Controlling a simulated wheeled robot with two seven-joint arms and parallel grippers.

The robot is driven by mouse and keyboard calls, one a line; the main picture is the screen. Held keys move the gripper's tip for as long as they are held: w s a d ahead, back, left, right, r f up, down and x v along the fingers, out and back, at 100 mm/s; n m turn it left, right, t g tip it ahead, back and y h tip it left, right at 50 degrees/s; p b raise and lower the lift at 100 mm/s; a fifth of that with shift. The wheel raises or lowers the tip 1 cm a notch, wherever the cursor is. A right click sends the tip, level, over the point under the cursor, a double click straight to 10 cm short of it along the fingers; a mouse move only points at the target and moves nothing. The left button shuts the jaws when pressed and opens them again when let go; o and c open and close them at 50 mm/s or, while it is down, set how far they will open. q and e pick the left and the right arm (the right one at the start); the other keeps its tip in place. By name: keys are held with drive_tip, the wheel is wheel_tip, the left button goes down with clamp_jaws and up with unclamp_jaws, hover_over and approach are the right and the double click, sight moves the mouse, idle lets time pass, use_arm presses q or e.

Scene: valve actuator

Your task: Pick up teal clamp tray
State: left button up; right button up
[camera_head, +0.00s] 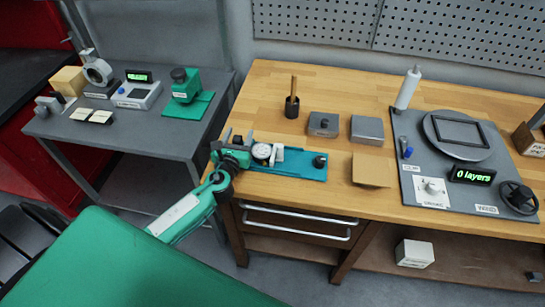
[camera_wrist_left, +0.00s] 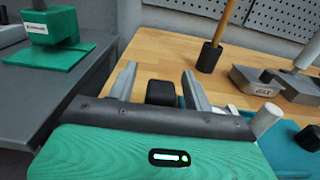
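The teal clamp tray (camera_head: 300,167) lies flat near the front left of the wooden bench. It carries a round white-faced gauge (camera_head: 262,152), a pale upright piece beside it and a black knob (camera_head: 320,161) at its right end. In the left wrist view the tray (camera_wrist_left: 284,130) shows at the right, partly hidden by my gripper. My left gripper (camera_head: 238,138) is over the tray's left end. Its two grey fingers are apart in the wrist view (camera_wrist_left: 159,70). A black block (camera_wrist_left: 160,93) shows between them; I cannot tell whether they touch it. My right gripper is not in view.
A grey winding station (camera_head: 460,190) fills the right. A grey side table (camera_head: 120,135) with a green stand (camera_head: 188,95) is at left.

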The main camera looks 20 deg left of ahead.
use_arm(q)
clamp_jaws()
drive_tip(key=shift+r, duration=0.1)
